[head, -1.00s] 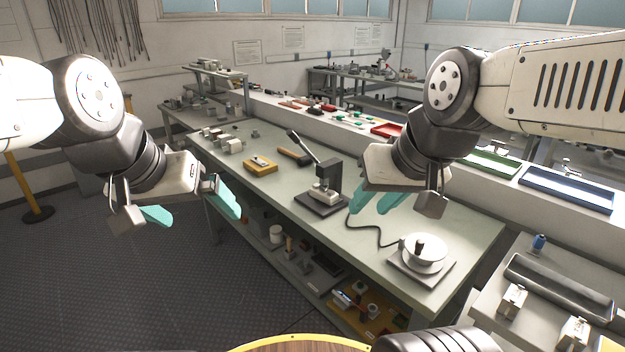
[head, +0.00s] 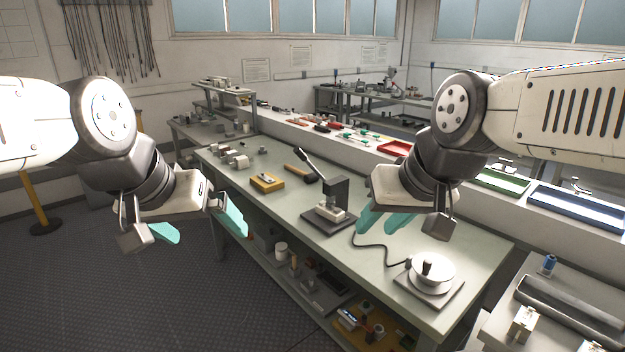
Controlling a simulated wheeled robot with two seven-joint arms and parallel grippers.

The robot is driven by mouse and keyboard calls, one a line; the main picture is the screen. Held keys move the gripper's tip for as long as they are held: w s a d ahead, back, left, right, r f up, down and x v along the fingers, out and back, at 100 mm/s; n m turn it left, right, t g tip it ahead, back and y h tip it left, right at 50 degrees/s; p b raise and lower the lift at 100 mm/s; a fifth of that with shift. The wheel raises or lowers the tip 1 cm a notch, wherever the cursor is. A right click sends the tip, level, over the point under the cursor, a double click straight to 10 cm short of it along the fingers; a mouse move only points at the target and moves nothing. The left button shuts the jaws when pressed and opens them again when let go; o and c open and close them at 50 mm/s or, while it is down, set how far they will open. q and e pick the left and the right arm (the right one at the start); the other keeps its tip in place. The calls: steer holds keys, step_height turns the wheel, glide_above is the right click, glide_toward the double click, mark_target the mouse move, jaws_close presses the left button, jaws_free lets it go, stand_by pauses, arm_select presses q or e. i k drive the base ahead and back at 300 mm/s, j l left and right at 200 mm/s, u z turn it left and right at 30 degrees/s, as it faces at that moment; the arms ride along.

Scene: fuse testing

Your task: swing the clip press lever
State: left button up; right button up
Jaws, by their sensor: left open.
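The clip press (head: 333,207) stands on the green workbench, on a dark base plate. Its lever (head: 305,165) slants up and to the left from the top of the dark upright. My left gripper (head: 198,230) is open and empty, left of the bench over the dark floor, well apart from the lever. My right gripper (head: 381,220) is in front of the bench, to the right of the press in the picture. Its teal fingers sit close together in this view, and their gap is hard to judge. Nothing shows between them.
A round white device (head: 431,272) with a black cable stands at the bench's right end. Several small parts fill the lower shelf. A red tray (head: 395,148) lies behind.

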mark_target(303, 158)
steer(key=i+u, duration=0.15)
steer(key=u, duration=0.2)
steer(key=i+l+u, duration=0.1)
steer(key=u, duration=0.25)
steer(key=l+u, duration=0.2)
steer(key=u, duration=0.15)
steer(key=i, duration=0.05)
